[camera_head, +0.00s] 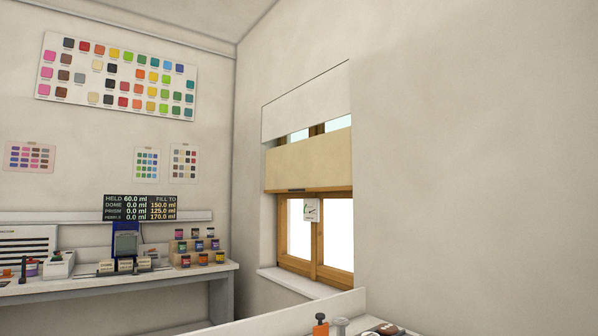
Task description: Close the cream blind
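The cream blind (308,161) hangs across the middle of the window on the right-hand wall. Its lower edge has a wooden-coloured bar with a small dark piece at the left. A strip of glass shows above the blind, below a white panel (306,103). The lower window panes (339,235) are uncovered below it. A small white tag (311,210) with a dial-like picture hangs just below the blind's bar. My gripper is not in view.
A white sill (298,283) juts out below the window. A low white ledge (290,318) and some tools (321,325) stand at the bottom. At left, a bench (110,288) holds jars (202,258), a scale (126,245) and a display board (140,207).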

